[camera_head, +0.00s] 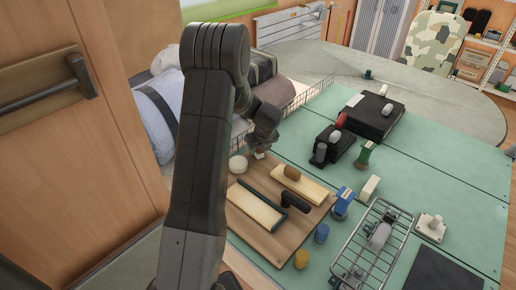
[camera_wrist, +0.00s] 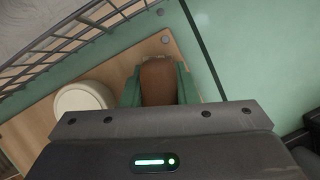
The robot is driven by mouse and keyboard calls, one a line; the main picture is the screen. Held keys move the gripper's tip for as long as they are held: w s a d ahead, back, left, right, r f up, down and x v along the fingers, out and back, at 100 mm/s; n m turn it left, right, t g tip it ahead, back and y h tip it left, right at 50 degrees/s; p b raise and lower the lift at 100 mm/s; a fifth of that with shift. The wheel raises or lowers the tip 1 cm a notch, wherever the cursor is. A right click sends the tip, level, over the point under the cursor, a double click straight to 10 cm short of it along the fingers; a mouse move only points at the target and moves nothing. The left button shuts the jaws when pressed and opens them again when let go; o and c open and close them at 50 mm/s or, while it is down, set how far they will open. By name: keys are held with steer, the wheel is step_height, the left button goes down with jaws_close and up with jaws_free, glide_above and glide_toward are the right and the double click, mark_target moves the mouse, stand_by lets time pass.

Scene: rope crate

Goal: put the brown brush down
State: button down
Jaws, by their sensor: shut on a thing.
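The brown brush (camera_wrist: 158,82) is between the green fingers of my gripper (camera_wrist: 158,90) in the wrist view. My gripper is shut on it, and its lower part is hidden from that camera. In the head view my gripper (camera_head: 260,152) is over the far left corner of the wooden board (camera_head: 275,245), close to a round cream object (camera_head: 238,165). That round object also shows left of the brush in the wrist view (camera_wrist: 82,108). I cannot tell whether the brush touches the board.
The board carries two pale blocks (camera_head: 254,208), a brown oval piece (camera_head: 292,173) and a black-handled tool (camera_head: 295,202). A wire rack (camera_head: 370,250) stands to the right. A wire-sided basket (camera_head: 310,92) lies behind. Green table surface (camera_head: 440,170) is clear at right.

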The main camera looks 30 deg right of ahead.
steer(key=shift+f, duration=0.2)
steer(key=c, duration=1.1)
jaws_free()
steer(key=shift+r, duration=0.1)
steer(key=shift+s+r, duration=0.15)
steer(key=shift+r, duration=0.45)
steer(key=v, duration=1.1)
steer(key=shift+b, duration=0.35)
steer(key=shift+f, duration=0.1)
